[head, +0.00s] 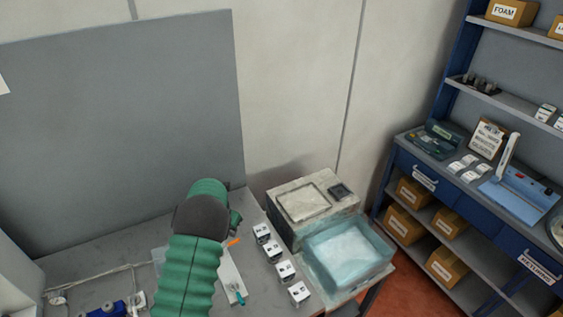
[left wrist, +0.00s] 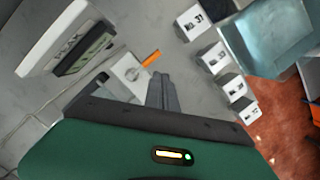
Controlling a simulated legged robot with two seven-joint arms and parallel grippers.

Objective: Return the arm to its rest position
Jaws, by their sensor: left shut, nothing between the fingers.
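My left arm in its ribbed green sleeve (head: 190,275) reaches up from the bottom of the head view over the grey workbench (head: 90,250). Its forearm hides most of the left gripper there. In the left wrist view the left gripper (left wrist: 162,92) shows its dark fingers together, with nothing between them, above the bench. A light plate with an orange-tipped part (left wrist: 150,58) lies just beyond the fingers. My right gripper is in neither view.
Several small white boxes (head: 274,251) stand in a row right of the arm. A bluish clear bin (head: 345,265) and a pale device (head: 305,200) stand beyond them. A grey panel (head: 120,120) rises behind the bench. A blue shelf unit (head: 480,210) stands at right.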

